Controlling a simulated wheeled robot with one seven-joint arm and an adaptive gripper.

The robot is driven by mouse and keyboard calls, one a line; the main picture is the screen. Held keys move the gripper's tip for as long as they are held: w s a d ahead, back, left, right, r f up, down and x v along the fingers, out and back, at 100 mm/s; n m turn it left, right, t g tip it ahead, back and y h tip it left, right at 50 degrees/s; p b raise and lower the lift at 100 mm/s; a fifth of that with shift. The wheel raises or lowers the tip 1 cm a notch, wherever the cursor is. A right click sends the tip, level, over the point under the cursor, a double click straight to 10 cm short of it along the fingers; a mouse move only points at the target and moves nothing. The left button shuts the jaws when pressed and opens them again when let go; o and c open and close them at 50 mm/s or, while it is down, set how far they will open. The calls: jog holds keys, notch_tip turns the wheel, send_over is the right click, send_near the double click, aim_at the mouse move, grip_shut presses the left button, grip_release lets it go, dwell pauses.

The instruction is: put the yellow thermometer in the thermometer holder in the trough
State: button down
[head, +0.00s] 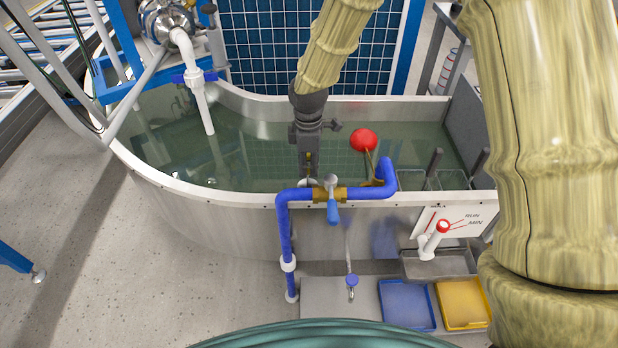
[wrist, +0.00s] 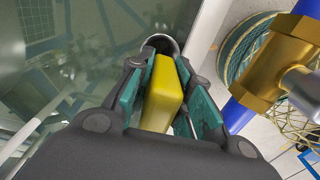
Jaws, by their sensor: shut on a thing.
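The yellow thermometer (wrist: 165,95) is between the teal pads of my gripper (wrist: 160,88) in the wrist view, its wide yellow face toward the camera. In the head view my gripper (head: 308,152) points down over the trough's near rim, and only a sliver of the thermometer (head: 308,158) shows. A pale ring (head: 308,183), which looks like the thermometer holder, sits at the inside of the near rim just below my gripper. In the wrist view the ring (wrist: 160,40) shows at the thermometer's far end. I cannot tell whether the tip is inside it.
The trough (head: 230,196) holds water. A blue pipe with a brass valve (head: 331,194) runs along the rim close on the right of the ring. A red float ball (head: 363,140) stands behind it.

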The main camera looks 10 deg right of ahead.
jog(key=shift+f, duration=2.6)
jog(key=c, duration=1.3)
grip_release()
notch_tip(320, 180, up, 12)
jog(key=shift+r+p, duration=0.15)
jog(key=shift+p, duration=0.2)
